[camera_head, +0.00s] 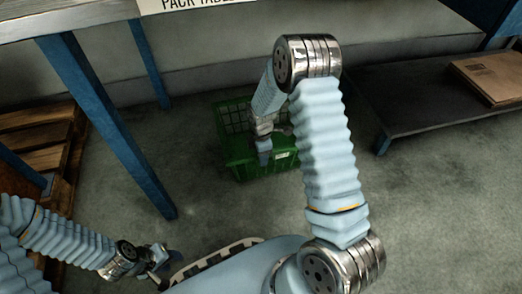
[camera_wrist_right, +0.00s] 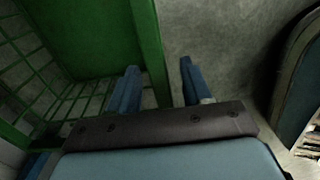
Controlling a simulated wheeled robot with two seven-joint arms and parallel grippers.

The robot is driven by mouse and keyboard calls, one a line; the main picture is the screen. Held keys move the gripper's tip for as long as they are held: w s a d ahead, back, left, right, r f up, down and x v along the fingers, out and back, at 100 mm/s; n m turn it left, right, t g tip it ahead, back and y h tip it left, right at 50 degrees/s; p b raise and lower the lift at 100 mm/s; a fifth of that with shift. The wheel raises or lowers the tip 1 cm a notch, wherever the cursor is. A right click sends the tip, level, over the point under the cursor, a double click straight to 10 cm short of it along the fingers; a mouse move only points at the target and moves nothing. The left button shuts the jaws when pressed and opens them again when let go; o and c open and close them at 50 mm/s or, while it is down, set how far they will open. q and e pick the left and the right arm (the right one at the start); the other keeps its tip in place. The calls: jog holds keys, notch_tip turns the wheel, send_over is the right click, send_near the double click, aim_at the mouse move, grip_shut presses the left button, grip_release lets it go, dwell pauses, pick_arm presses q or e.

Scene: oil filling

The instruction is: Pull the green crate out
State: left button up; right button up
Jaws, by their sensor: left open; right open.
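The green crate (camera_head: 243,169) stands on the floor below the table, with a small pale label on its near side. My right gripper (camera_head: 264,152) is at the crate's near side, and my arm hides part of the crate. In the right wrist view, the crate's green wall (camera_wrist_right: 150,45) runs down between the open fingers of my right gripper (camera_wrist_right: 160,92). One finger is on the inner side and the other is over the floor outside. Whether they touch the wall is unclear. My left gripper (camera_head: 158,262) is open and low at the left, away from the crate.
A table (camera_head: 60,18) with blue legs (camera_head: 110,125) stands at the left and above the crate. A wooden pallet (camera_head: 40,150) lies at the left. A low dark shelf (camera_head: 420,95) with a cardboard box (camera_head: 490,78) is at the right. The floor near the crate is clear.

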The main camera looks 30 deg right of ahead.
jog(key=shift+c, duration=0.3)
grip_shut()
dwell(1.2)
